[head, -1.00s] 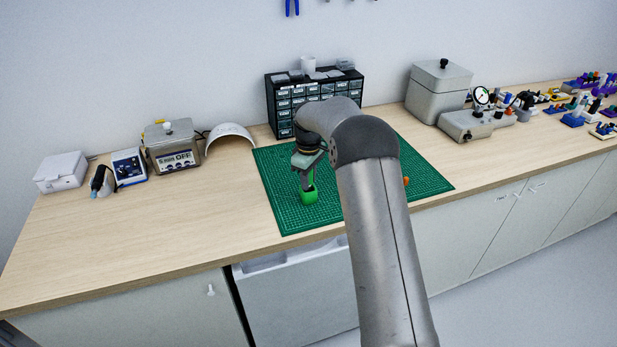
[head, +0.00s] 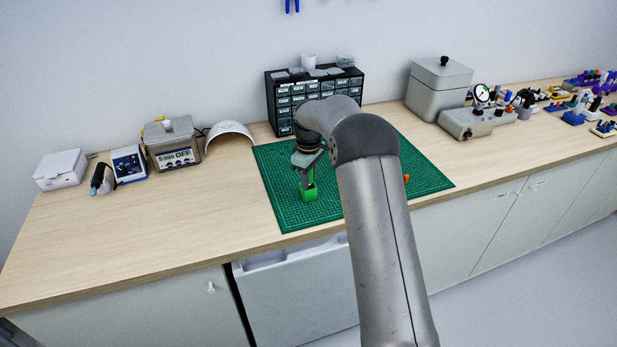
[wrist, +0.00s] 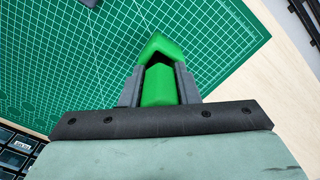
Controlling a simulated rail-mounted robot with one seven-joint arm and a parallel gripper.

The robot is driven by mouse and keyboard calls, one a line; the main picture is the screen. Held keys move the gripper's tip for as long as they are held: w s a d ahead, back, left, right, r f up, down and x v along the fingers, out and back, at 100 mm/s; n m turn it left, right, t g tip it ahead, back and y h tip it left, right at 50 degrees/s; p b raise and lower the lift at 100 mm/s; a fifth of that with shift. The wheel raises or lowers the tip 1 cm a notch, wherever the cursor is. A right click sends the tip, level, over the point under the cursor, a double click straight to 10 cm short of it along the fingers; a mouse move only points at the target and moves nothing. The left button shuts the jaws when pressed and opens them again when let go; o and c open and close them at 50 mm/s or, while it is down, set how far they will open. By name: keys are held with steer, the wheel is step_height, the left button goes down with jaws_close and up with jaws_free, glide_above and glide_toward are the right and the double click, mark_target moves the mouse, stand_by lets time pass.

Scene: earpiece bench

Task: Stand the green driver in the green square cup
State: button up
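The green square cup (head: 309,196) stands on the green cutting mat (head: 285,211). In the wrist view the cup (wrist: 165,46) shows its open top with a dark inside, just beyond my fingertips. The green driver (wrist: 158,86) is between my two fingers, which touch its sides. My gripper (wrist: 158,78) is shut on it and points down over the cup; it also shows in the head view (head: 307,181). The driver's lower end is hidden, so I cannot tell how deep it is in the cup.
A drawer cabinet (head: 284,112) stands behind the mat. A timer box (head: 172,145) and a white box (head: 61,170) are at the left.

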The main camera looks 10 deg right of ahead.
steer(key=o, duration=0.4)
step_height(320, 180, up, 17)
steer(key=b, duration=0.2)
steer(key=s+r+m, duration=0.3)
steer(key=s, duration=0.8)
steer(key=s+f+m, duration=0.2)
steer(key=s+f, duration=0.1)
steer(key=s, duration=0.7)
steer(key=s+f+m, duration=0.2)
steer(key=s+f, duration=0.2)
steer(key=s, duration=0.7)
steer(key=s+f+m, duration=0.2)
steer(key=s+f, duration=0.2)
steer(key=s, duration=0.7)
steer(key=shift+a+f+m+t, duration=0.1)
steer(key=shift+f+m+t, duration=0.1)
steer(key=shift+m+t, duration=0.15)
